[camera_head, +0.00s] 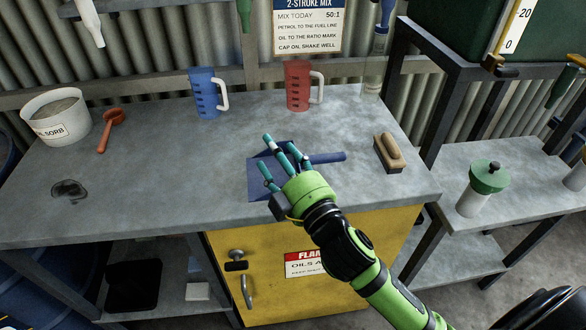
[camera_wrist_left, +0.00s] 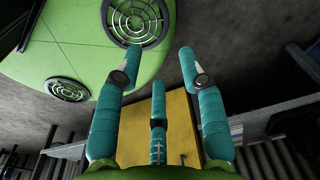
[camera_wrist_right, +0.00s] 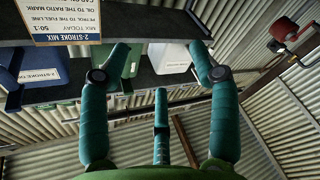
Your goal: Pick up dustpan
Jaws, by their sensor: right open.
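The blue dustpan (camera_head: 257,182) lies on the grey workbench (camera_head: 165,175) near its front edge, its handle (camera_head: 328,157) pointing right. My right gripper (camera_head: 273,150) is in front of and over the dustpan in the head view and hides part of it. Its teal fingers are spread and empty; whether they touch the pan I cannot tell. In the right wrist view the right gripper (camera_wrist_right: 160,65) has nothing between its fingers, and the dustpan does not show. My left gripper (camera_wrist_left: 155,70) shows only in the left wrist view, with fingers apart and empty.
A brush (camera_head: 388,152) lies right of the dustpan handle. A blue jug (camera_head: 205,95) and a red jug (camera_head: 298,88) stand behind. A white tub (camera_head: 57,118) and orange scoop (camera_head: 110,125) are at left. The bench between the scoop and the dustpan is clear.

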